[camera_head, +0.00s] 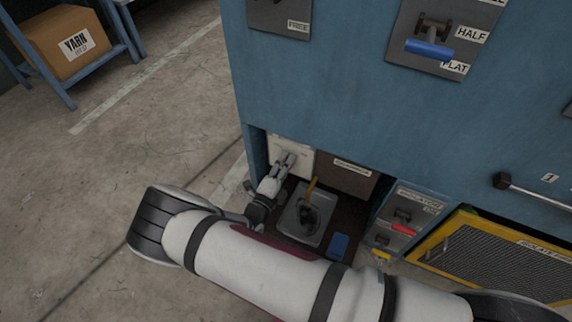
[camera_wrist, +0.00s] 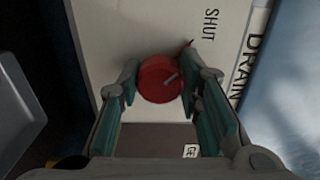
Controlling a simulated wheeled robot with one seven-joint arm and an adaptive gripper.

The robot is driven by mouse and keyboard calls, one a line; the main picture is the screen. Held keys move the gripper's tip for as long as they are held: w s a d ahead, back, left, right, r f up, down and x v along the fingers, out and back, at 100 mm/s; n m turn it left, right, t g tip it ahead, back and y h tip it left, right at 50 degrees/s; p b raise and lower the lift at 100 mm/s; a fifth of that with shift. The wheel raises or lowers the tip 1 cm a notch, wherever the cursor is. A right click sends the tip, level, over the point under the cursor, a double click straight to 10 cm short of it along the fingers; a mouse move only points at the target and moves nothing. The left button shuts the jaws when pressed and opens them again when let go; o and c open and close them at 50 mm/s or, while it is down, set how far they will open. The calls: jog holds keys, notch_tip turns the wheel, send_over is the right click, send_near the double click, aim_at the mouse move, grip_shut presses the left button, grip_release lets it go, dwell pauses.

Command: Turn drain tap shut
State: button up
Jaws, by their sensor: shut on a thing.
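The word DRAIN (camera_wrist: 255,62) is printed along the panel's right side. My gripper (camera_wrist: 164,82) has its fingers on both sides of the knob, shut on it. In the head view my gripper (camera_head: 287,161) reaches into the low recess at the white panel (camera_head: 302,157); the knob is mostly hidden there.
Beside my gripper in the recess are a grey tray (camera_head: 291,225) with a dark object and a brown box (camera_head: 345,174). A blue cabinet (camera_head: 330,95) rises above. A red-handled switch panel (camera_head: 404,220) and a yellow-framed grille (camera_head: 500,260) stand right. Floor lies open left.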

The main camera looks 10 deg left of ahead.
jog(key=o, duration=1.2)
jog(key=v, duration=1.2)
